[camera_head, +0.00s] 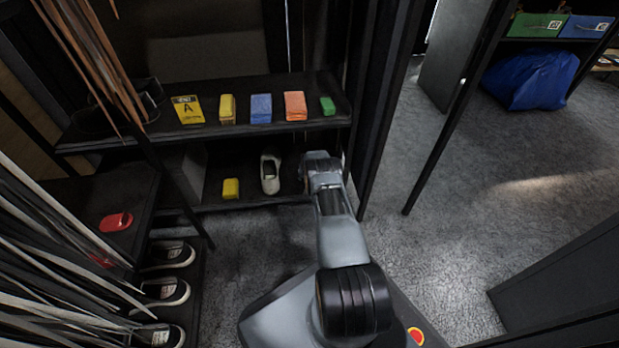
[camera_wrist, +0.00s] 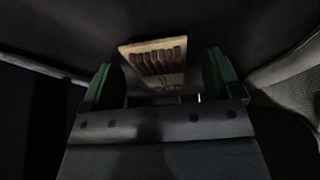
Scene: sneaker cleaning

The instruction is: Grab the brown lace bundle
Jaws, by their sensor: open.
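In the wrist view, a small cream card with several brown strips side by side, which looks like the brown lace bundle (camera_wrist: 158,61), lies ahead on a dark surface. My gripper (camera_wrist: 161,80) is open, with one green finger to the left of the bundle and one to the right. Gaps show on both sides, and the bundle is not held. In the head view my wrist (camera_head: 322,168) reaches to the right end of the lower shelf. It hides the bundle and the fingertips there.
A white sneaker (camera_head: 270,174) and a yellow block (camera_head: 231,188) sit on the lower shelf, left of my arm. The upper shelf (camera_head: 330,119) above holds several coloured blocks. A dark post (camera_head: 376,120) stands close on the right. Brown laces (camera_head: 95,60) hang at the upper left.

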